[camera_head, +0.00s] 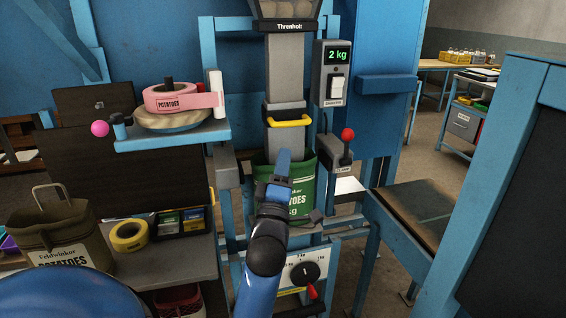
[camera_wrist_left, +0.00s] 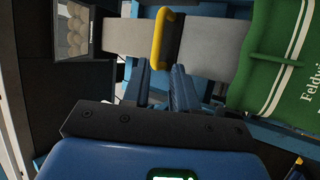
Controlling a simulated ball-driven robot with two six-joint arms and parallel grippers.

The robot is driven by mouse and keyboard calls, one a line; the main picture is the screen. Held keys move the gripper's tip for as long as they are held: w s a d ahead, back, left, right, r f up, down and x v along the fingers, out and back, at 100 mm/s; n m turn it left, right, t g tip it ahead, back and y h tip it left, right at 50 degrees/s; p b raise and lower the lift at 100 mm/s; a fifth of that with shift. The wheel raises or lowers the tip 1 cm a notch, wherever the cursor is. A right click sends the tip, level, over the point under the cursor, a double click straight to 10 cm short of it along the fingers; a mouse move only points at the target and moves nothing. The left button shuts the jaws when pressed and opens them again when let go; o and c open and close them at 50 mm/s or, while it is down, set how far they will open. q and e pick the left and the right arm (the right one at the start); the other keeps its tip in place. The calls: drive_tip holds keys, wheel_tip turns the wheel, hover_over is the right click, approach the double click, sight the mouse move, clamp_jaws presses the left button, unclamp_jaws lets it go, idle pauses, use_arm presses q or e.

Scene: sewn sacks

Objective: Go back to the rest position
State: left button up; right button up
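My left gripper (camera_head: 283,165) is in front of the chute, at the height of the green sack's top edge. In the left wrist view its two blue fingers (camera_wrist_left: 162,88) stand apart with nothing seen between them, just short of the yellow handle (camera_wrist_left: 164,40). The yellow handle (camera_head: 289,122) crosses the grey chute (camera_head: 286,75). The green potato sack (camera_head: 303,180) is at the chute's lower end, partly hidden by my arm; it also shows in the left wrist view (camera_wrist_left: 280,70). My right gripper is not in view.
A red-knobbed lever (camera_head: 347,135) and a box reading 2 kg (camera_head: 336,55) are right of the chute. A shelf (camera_head: 190,137) with pink tape (camera_head: 180,97) stands left. An olive potato sack (camera_head: 62,235) and yellow tape roll (camera_head: 129,235) are lower left. A dial (camera_head: 305,272) sits below.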

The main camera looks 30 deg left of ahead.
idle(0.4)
use_arm(q)
drive_tip(key=s+d+f+m+t+h+p, duration=0.1)
drive_tip(key=s+d+f+m+h+p, duration=0.2)
drive_tip(key=s+d+f+m+h, duration=0.75)
drive_tip(key=s+d+f+m+g+p, duration=0.2)
drive_tip(key=s+f+m, duration=0.2)
drive_tip(key=s+f, duration=0.2)
drive_tip(key=s+d+f+m+g+p, duration=0.2)
drive_tip(key=s+f+m, duration=0.3)
drive_tip(key=s, duration=0.5)
wheel_tip(320, 180, down, 3)
drive_tip(key=shift+s+r+g+y+p, duration=0.2)
drive_tip(key=shift+s+g+y+p, duration=0.2)
drive_tip(key=shift+g, duration=0.2)
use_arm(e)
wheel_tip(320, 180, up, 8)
use_arm(q)
drive_tip(key=shift+w+m, duration=0.1)
drive_tip(key=shift+m, duration=0.15)
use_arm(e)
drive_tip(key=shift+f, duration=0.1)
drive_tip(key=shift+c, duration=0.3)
